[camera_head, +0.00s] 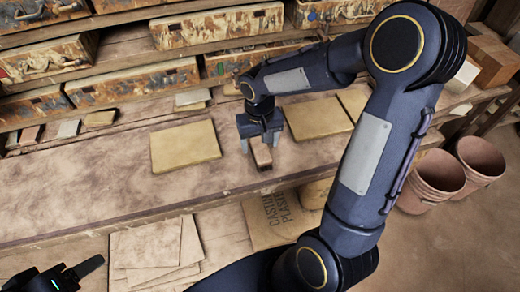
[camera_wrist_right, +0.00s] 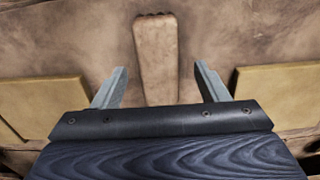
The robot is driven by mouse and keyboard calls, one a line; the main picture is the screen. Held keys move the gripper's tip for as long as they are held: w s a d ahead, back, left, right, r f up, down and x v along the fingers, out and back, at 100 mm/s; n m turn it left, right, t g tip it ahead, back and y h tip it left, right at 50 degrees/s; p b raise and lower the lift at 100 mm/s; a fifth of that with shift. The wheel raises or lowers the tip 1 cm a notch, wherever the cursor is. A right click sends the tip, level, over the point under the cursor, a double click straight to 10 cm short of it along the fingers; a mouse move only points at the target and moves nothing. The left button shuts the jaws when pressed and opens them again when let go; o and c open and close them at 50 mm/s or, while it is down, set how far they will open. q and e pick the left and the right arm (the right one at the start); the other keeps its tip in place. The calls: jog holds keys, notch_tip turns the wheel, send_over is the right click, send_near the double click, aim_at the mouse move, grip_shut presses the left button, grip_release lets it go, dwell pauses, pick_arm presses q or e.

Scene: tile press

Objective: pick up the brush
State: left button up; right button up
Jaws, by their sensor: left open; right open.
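The brush (camera_head: 262,156) is a small brown block-like piece lying on the wooden bench. In the right wrist view the brush (camera_wrist_right: 156,58) stretches away from the gripper, pale brown with a ragged far end. My right gripper (camera_head: 260,146) is open above the bench, over the brush's near part. In the right wrist view its two grey fingers (camera_wrist_right: 160,84) stand apart on either side of the brush, with a gap on both sides. The near end of the brush is hidden by the gripper body. My left gripper (camera_head: 78,270) is open and empty at the bottom left corner.
Yellowish flat tiles lie on the bench to the left (camera_head: 185,146) and right (camera_head: 318,118) of the brush. Worn drawers (camera_head: 130,82) line the back. A sack (camera_head: 275,218) and pale sheets (camera_head: 155,248) lie below. Buckets (camera_head: 478,160) stand at right.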

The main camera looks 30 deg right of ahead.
aim_at(260, 147)
jog(key=shift+f, duration=1.5)
jog(key=shift+c, duration=0.5)
jog(key=c, duration=1.1)
jog(key=shift+r, duration=0.15)
